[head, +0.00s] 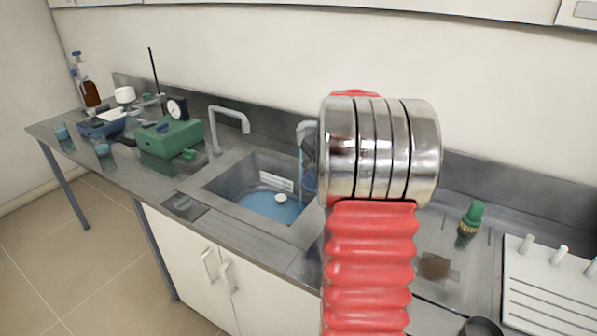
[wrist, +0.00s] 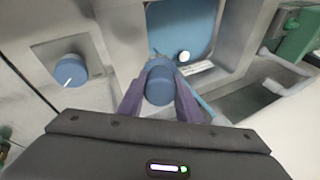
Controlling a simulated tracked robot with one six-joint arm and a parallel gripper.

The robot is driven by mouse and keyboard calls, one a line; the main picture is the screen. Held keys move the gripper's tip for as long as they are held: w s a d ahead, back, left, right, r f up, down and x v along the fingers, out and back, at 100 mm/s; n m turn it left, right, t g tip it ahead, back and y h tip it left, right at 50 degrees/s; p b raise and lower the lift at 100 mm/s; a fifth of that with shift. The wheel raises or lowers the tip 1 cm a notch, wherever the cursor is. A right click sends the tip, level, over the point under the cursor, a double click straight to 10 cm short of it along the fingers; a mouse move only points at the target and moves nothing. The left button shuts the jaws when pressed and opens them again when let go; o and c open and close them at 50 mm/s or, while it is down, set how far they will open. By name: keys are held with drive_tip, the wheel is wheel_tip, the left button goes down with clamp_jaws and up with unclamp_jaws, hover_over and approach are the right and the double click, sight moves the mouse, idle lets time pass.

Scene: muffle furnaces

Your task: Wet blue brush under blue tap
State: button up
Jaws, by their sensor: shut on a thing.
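My gripper (wrist: 160,100) has its purple fingers closed on the blue brush (wrist: 160,85), seen nearly end-on over the sink. In the head view my arm hides most of the gripper; a bit of blue (head: 310,182) shows beside the arm at the sink's right end. A grey tap (head: 306,127) stands just behind there, partly hidden. A pale blue streak hangs below it and may be water. It may be the streak in the wrist view (wrist: 203,108) beside the right finger. Bristles and their contact with water cannot be made out.
The sink (head: 222,183) holds blue water and a white round piece. Another grey tap (head: 230,118) stands at its back left. A blue knob (wrist: 70,70) sits beside the sink. A green box with a gauge (head: 168,137) is left; a green-topped bottle (head: 472,218) and white rack (head: 555,285) are right.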

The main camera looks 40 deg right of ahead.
drive_tip(key=shift+s+a+r, duration=0.3)
drive_tip(key=shift+s+r, duration=0.3)
drive_tip(key=shift+s, duration=0.15)
drive_tip(key=shift+n, duration=0.3)
drive_tip(key=n, duration=0.1)
drive_tip(key=a+n+y, duration=0.1)
drive_tip(key=shift+a+f+n+y, duration=0.25)
drive_tip(key=shift+f+n+y, duration=0.05)
drive_tip(key=shift+f+n, duration=0.1)
drive_tip(key=w+a+f+n+g+y, duration=0.1)
drive_tip(key=a+n, duration=0.4)
drive_tip(key=a, duration=0.9)
drive_tip(key=w+a+f+n+g+y, duration=0.1)
drive_tip(key=w+a+f+n+y, duration=0.2)
drive_tip(key=a, duration=1)
drive_tip(key=w+a+f+n+g+y, duration=0.1)
drive_tip(key=a+f+n, duration=0.5)
drive_tip(key=a, duration=0.8)
drive_tip(key=w+n+y, duration=0.1)
drive_tip(key=w, duration=0.1)
drive_tip(key=shift+w+a+f, duration=0.3)
drive_tip(key=shift+f, duration=0.05)
